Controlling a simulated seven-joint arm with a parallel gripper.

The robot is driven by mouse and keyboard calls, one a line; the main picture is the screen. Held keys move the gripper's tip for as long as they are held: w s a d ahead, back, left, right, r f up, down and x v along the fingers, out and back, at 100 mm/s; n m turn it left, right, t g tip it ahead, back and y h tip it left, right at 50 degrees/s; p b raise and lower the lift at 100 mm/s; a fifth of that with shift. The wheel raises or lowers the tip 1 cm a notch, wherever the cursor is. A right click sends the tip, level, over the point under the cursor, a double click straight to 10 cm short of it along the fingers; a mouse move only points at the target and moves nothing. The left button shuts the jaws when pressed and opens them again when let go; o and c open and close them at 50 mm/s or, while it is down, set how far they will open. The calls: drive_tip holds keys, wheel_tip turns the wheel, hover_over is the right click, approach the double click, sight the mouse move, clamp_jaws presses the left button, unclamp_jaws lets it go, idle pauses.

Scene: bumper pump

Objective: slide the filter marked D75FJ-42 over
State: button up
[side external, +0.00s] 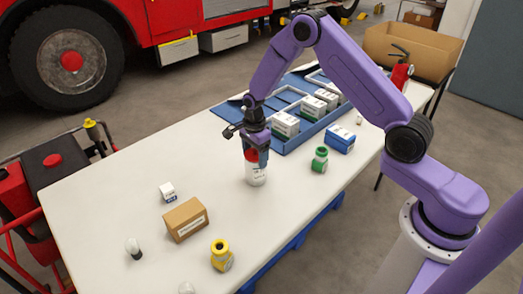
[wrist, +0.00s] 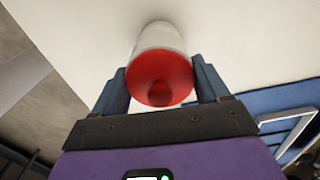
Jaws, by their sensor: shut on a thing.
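A white cylinder with a red top (side external: 257,175) is upright on or just above the white table, near its middle. Its label is too small to read, so I cannot tell whether it bears D75FJ-42. My gripper (side external: 254,154) points down over it and is shut on it near the red top. In the wrist view, the red end of the cylinder (wrist: 160,82) sits between my two fingers (wrist: 160,88). Several white-and-green boxes (side external: 286,124) stand in a blue tray (side external: 303,137) behind; their markings are not legible either.
A green bottle (side external: 319,160) and a blue-and-white box (side external: 341,139) stand to the right. A brown box (side external: 186,220), a small white box (side external: 167,191), a yellow bottle (side external: 221,256) and a dark-and-white object (side external: 133,247) are at front left. The table's far left is clear.

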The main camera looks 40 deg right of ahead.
drive_tip(key=a, duration=1.2)
drive_tip(key=shift+a, duration=0.4)
drive_tip(key=shift+s, duration=0.1)
drive_tip(key=o, duration=1.5)
drive_tip(key=shift+r, duration=8.7)
